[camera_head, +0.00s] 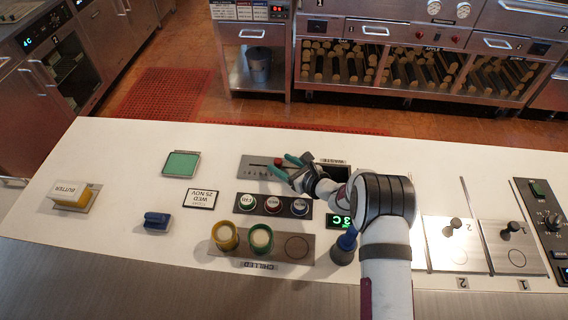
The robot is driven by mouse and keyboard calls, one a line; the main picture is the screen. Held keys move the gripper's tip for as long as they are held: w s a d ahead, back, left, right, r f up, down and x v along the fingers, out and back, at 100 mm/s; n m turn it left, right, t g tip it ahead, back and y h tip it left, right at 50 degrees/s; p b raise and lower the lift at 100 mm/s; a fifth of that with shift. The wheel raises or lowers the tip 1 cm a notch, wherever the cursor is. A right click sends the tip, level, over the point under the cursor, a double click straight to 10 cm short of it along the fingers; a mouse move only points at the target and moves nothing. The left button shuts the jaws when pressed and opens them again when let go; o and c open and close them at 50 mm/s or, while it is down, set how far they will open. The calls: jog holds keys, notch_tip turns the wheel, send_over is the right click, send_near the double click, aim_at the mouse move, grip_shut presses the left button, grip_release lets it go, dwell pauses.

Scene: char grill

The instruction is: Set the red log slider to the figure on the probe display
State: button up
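The red log slider knob (278,161) sits on a metal plate with a dark slot and a row of small scale marks (258,172), too small to read. A small black display with green characters (339,220) stands beside my arm on the counter. It seems to read "3C", and my arm is close against its right side.
A date card (200,199) and green pad (181,164) lie left.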

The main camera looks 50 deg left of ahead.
notch_tip(320, 180, up, 4)
jog(key=shift+f, duration=0.1)
jog(key=w+d+r, duration=0.5)
jog(key=d+r, duration=0.2)
jog(key=d, duration=0.3)
jog(key=shift+w+d, duration=0.15)
jog(key=shift+w, duration=0.15)
jog(key=shift+r, duration=0.1)
jog(key=s+d+r+n+g+h, duration=0.15)
jog(key=s+d+r+n, duration=0.35)
jog(key=d+r, duration=0.5)
jog(key=s+d+n+h, duration=0.2)
jog(key=s+d, duration=0.4)
jog(key=d, duration=0.3)
jog(key=s+d+n+t+h, duration=0.1)
jog(key=s+d+n+h, duration=0.2)
jog(key=s+d, duration=0.3)
jog(key=s+d+n+h, duration=0.2)
jog(key=s+d+h, duration=0.3)
jog(key=d, duration=0.8)
jog(key=shift+s+d+f, duration=0.25)
jog(key=shift+s, duration=0.35)
